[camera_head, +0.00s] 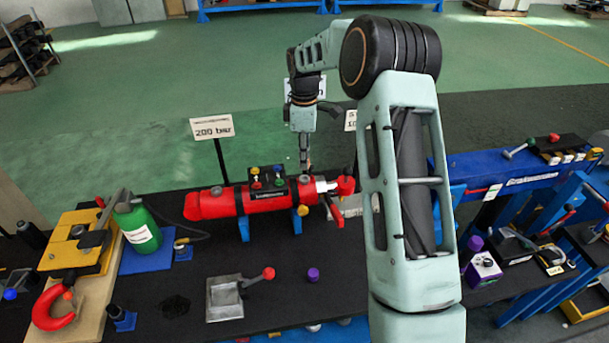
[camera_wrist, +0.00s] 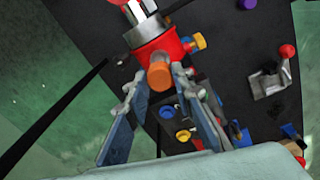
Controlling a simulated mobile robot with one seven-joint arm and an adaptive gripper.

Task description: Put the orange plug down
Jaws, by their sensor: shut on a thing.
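The orange plug (camera_wrist: 159,76) is a short cylinder between the two fingertips of my gripper (camera_wrist: 160,82) in the wrist view. My gripper is shut on it. Behind the plug in that view is the red cylinder (camera_wrist: 152,45); I cannot tell whether the plug touches it. In the head view my gripper (camera_head: 304,168) points down just above the right part of the red cylinder (camera_head: 212,203), which lies on blue supports (camera_head: 243,229). The plug cannot be made out there.
A grey metal bracket (camera_head: 224,298) and a purple plug (camera_head: 313,274) are in front. A green bottle (camera_head: 137,228) stands left. Some dark bench top is bare.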

